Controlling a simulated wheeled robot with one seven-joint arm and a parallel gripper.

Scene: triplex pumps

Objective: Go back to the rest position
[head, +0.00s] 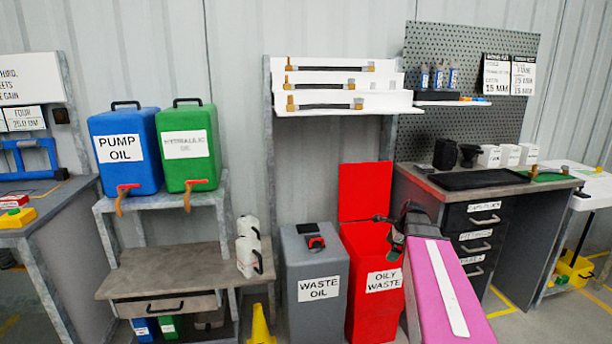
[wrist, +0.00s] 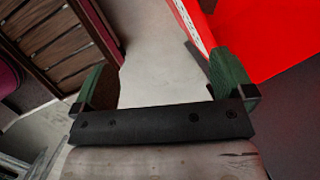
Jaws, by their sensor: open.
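My gripper (wrist: 163,78) is open in the wrist view, its two green fingers wide apart with nothing between them. Pale floor shows beyond the fingers. In the head view my pink arm reaches up from the lower right, and the dark wrist end (head: 398,232) is in front of the red oily waste bin (head: 366,275). The bin's lid stands open. A red surface (wrist: 262,35) fills the upper right of the wrist view, close to the right finger.
The grey waste oil bin (head: 313,270) stands left of the red bin. The drawer workbench (head: 500,187) is behind my arm at right. Blue (head: 125,155) and green (head: 189,150) oil cans sit on a shelf at left. A yellow cone (head: 261,326) stands on the floor.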

